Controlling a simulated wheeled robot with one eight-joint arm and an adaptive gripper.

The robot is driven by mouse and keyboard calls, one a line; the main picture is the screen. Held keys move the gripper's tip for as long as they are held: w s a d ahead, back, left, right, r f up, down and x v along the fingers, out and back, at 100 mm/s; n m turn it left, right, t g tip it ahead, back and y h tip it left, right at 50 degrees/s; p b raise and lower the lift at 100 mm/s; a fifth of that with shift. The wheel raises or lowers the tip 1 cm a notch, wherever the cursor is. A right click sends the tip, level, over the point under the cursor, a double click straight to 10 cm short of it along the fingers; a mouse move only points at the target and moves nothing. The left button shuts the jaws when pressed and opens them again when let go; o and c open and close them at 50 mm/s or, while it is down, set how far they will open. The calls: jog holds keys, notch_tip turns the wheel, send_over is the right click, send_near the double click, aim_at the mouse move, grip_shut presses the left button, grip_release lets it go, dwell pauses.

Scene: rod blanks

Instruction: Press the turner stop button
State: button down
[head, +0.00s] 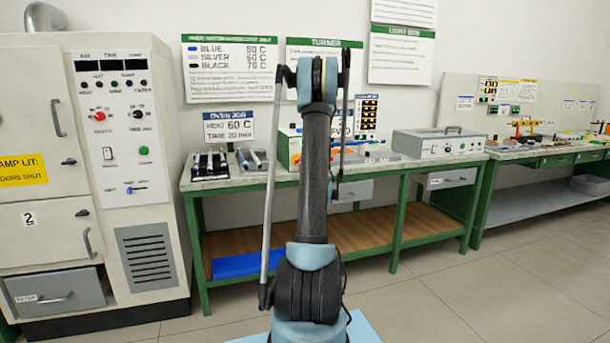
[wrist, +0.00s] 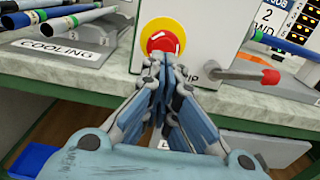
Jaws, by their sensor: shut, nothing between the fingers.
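A red stop button (wrist: 162,37) on a yellow ring sits on the pale front of the turner (wrist: 205,22) in the wrist view. My gripper (wrist: 166,65) is shut and empty, its fingertips just below the button in the picture. I cannot tell whether the tips touch it; the button's lower edge is close to or behind them. In the head view the turner (head: 284,150) stands on the bench, mostly hidden behind my arm, and my gripper cannot be made out there.
A lever with a red knob (wrist: 270,77) sticks out to the right of the button. A cooling rack (wrist: 62,52) with rods lies left. The green bench (head: 230,183) carries a grey box (head: 440,143) farther right. An oven cabinet (head: 125,170) stands left. Open floor lies at the right.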

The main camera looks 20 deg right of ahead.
jog(key=shift+w, duration=1.3)
jog(key=shift+w+d+r, duration=0.1)
jog(key=shift+w+r, duration=0.05)
jog(key=shift+w, duration=0.9)
jog(key=s, duration=1.5)
